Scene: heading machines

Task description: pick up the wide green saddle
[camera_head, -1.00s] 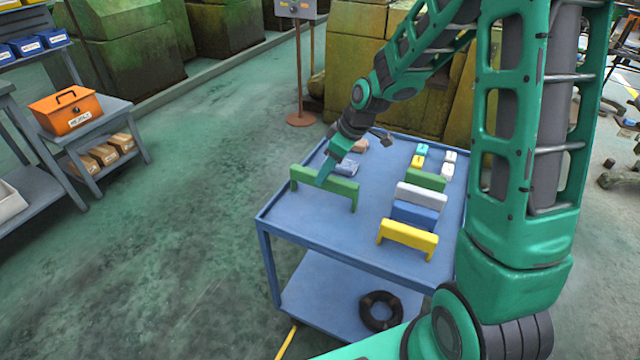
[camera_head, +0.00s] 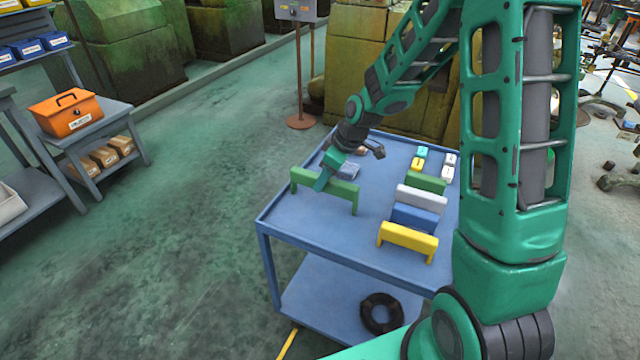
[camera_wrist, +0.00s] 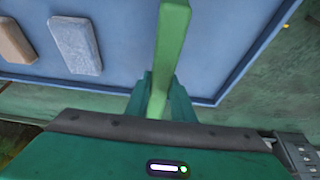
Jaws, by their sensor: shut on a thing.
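In the wrist view the saddle (camera_wrist: 172,40) runs away from me as a long green bar between the fingers of the gripper (camera_wrist: 160,98). I cannot tell whether its legs still touch the cart top. A second, narrower green saddle (camera_head: 427,182) stands at the right of the cart.
The blue cart top (camera_head: 318,240) also bears a white saddle (camera_head: 420,198), a blue saddle (camera_head: 414,217) and a yellow saddle (camera_head: 407,238) at the right. Small yellow, cyan and white blocks stand behind them. A grey-blue block (camera_wrist: 75,43) and a brown block (camera_wrist: 14,42) lie near the held saddle.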

